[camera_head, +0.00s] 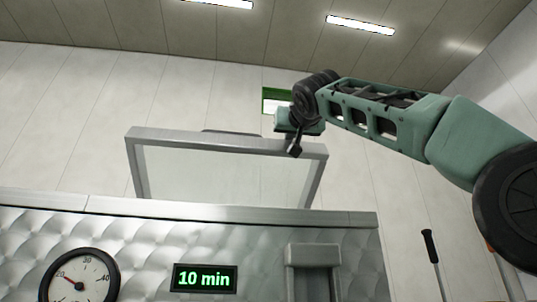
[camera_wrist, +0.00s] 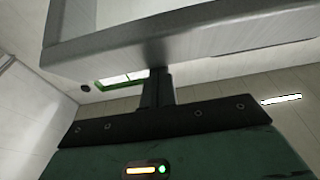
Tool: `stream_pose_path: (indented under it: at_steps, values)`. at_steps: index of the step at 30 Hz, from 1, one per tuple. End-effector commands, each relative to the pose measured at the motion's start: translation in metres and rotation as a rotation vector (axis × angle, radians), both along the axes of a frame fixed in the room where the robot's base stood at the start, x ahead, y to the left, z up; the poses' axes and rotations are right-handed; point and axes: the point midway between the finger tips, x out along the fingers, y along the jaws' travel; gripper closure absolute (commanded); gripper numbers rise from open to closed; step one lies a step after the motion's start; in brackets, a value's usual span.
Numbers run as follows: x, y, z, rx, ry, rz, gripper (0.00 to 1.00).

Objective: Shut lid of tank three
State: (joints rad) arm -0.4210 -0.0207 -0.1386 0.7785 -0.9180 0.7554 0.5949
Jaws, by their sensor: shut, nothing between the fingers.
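The tank lid (camera_head: 222,143) is a grey metal frame around a clear pane. It stands raised above the quilted steel tank (camera_head: 140,250), so the lid is open. No tank number shows. My gripper (camera_head: 295,151) is shut and empty at the lid's upper right corner, its dark fingertips overlapping the top bar. In the wrist view the shut fingers (camera_wrist: 157,88) reach up to the lid's frame bar (camera_wrist: 190,50). They touch it or nearly do; I cannot tell which.
The tank front carries a round dial (camera_head: 80,280), a green display reading "10 min" (camera_head: 205,278) and a grey metal bracket (camera_head: 314,268). A black-handled rod (camera_head: 431,250) stands at the right.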

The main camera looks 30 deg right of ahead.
Motion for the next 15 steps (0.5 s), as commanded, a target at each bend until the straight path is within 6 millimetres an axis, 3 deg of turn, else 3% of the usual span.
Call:
stream_pose_path:
  at_steps: [1, 15]
  values:
    - [-0.003, 0.002, -0.02, -0.005, -0.017, 0.002, 1.0]
    - [-0.029, 0.01, -0.087, -0.018, -0.061, 0.001, 1.0]
